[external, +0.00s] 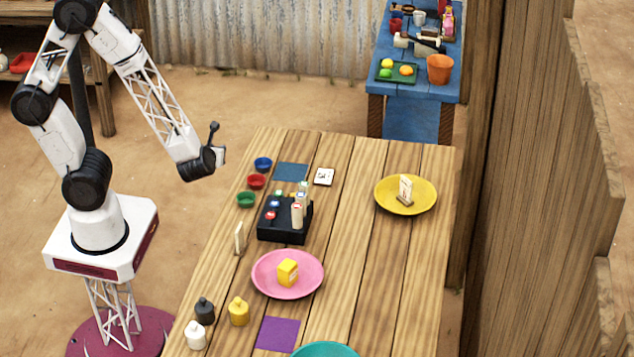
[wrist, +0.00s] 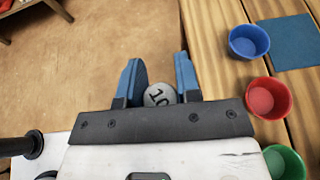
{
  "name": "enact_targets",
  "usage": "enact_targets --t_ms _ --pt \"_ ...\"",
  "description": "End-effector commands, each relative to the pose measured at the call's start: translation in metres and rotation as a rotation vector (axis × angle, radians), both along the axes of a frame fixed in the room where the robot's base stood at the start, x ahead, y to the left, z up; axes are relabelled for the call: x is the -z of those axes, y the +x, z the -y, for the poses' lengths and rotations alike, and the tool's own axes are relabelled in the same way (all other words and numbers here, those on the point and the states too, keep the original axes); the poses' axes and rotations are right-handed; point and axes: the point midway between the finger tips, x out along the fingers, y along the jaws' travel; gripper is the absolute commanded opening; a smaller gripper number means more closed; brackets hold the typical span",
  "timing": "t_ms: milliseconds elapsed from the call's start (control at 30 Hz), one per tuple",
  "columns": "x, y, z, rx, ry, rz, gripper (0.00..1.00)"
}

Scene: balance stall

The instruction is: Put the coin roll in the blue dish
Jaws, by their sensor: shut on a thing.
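My gripper (wrist: 158,75) has its blue fingers closed around a pale grey round thing marked "10", which looks like the end of the coin roll (wrist: 158,96). Most of its length is hidden by the gripper. In the external view my gripper (external: 220,156) is raised beside the table's left edge, left of the blue dish. The blue dish (external: 263,164) is a small round bowl near the table's far left edge. In the wrist view the blue dish (wrist: 249,41) is right of the fingers, apart from them, and looks empty.
A red dish (external: 257,182) and a green dish (external: 246,200) stand in line with the blue one. A blue square mat (external: 291,172) lies close to its right. A black rack (external: 284,234) holds several upright things. Pink (external: 262,282) and yellow (external: 424,204) plates stand farther off.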

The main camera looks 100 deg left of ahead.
Motion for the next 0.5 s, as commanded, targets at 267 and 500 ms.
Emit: enact_targets --t_ms 267,500 --pt "0.003 0.020 -0.013 -0.002 -0.001 0.000 0.00" --pt "0.006 0.055 -0.035 -0.001 0.000 0.001 0.00"
